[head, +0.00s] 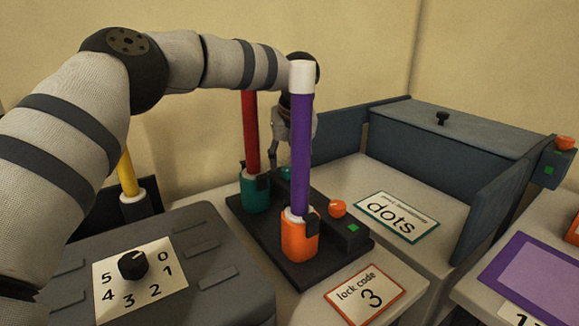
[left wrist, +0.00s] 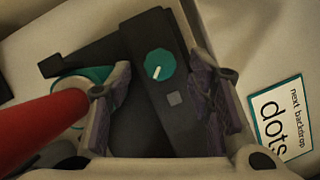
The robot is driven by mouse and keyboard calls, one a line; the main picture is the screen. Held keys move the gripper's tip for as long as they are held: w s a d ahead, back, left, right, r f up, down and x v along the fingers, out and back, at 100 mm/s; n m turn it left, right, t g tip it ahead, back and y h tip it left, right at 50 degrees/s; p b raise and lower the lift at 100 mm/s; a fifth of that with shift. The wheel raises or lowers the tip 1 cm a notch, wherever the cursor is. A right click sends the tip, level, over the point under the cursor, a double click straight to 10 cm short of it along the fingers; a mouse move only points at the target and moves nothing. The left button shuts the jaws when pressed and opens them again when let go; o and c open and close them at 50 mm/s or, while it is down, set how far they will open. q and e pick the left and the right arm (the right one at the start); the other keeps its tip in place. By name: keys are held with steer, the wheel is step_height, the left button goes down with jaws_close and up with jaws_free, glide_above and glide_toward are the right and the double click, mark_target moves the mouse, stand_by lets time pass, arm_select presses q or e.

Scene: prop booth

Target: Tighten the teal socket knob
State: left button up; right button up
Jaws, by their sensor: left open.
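The teal knob (left wrist: 159,64) with a pale pointer line sits on a dark block beside the teal socket (head: 256,192). In the head view the knob (head: 286,173) is partly hidden behind the purple pole. A red pole (head: 250,130) stands in the teal socket. My left gripper (left wrist: 160,97) is open and points down over the block. In the left wrist view the knob lies between its two fingers, apart from both. In the head view the gripper (head: 281,143) is partly hidden behind the purple pole. My right gripper is not in view.
A purple pole (head: 301,150) stands in an orange socket (head: 299,238) with an orange knob (head: 337,208) and a green light. The square (left wrist: 174,98) near the teal knob is grey. A "dots" card (head: 398,217), a "lock code 3" card (head: 364,296) and a dial box (head: 215,300) are nearby.

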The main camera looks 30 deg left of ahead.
arm_select(q)
steer(key=shift+x, duration=1.1)
jaws_close()
steer(key=shift+s+r+m+t+h+p, duration=0.15)
steer(key=shift+r+m+t+h+p, duration=0.2)
steer(key=shift+m, duration=0.65)
steer(key=shift+a+f+m+h, duration=0.15)
steer(key=shift+m+h, duration=0.1)
steer(key=shift+m, duration=0.45)
steer(key=shift+d+f+m+h, duration=0.1)
steer(key=shift+f+m+h, duration=0.1)
steer(key=shift+m, duration=0.5)
jaws_free()
